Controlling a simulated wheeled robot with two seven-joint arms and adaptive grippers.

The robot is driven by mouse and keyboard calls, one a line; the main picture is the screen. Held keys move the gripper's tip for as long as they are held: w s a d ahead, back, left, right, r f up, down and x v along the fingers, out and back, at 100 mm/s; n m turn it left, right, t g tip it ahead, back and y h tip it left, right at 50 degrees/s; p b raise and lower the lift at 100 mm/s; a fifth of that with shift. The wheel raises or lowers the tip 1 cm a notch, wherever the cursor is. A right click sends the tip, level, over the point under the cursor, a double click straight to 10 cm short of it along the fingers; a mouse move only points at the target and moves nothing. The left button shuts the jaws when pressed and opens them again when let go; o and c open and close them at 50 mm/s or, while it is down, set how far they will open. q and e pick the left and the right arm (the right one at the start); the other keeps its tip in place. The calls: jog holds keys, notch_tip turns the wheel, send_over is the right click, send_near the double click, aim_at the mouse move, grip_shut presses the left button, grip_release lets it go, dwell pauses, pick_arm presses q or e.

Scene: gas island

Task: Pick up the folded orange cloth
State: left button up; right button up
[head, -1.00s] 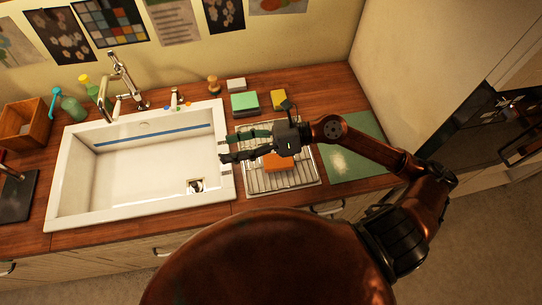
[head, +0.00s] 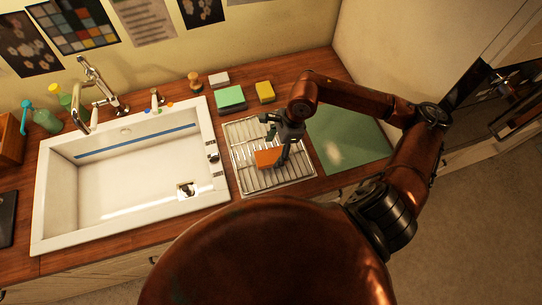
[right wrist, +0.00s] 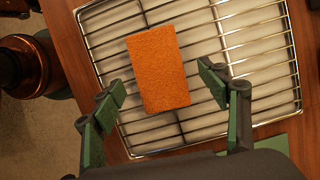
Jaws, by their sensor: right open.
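The folded orange cloth (head: 267,158) lies on the wire drying rack (head: 243,183) to the right of the sink, partly hidden by my gripper in the head view. In the right wrist view the cloth (right wrist: 158,68) is a flat, rough-textured orange rectangle resting on the rack's bars. My right gripper (head: 275,147) is over the rack, pointing down above the cloth. In the right wrist view its green-padded fingers (right wrist: 165,91) are spread apart on either side of the cloth's near end, with nothing between them held. My left gripper is out of view.
The white sink (head: 62,200) stands left of the rack. A green sponge block (head: 230,97), a yellow sponge (head: 265,91) and a white block (head: 219,79) lie behind it. A green mat (head: 350,142) lies to the right, under my right arm.

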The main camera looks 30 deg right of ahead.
aim_at(271, 158)
jog(key=shift+x, duration=1.4)
jog(key=shift+c, duration=0.4)
jog(key=c, duration=1.2)
jog(key=shift+o, duration=0.2)
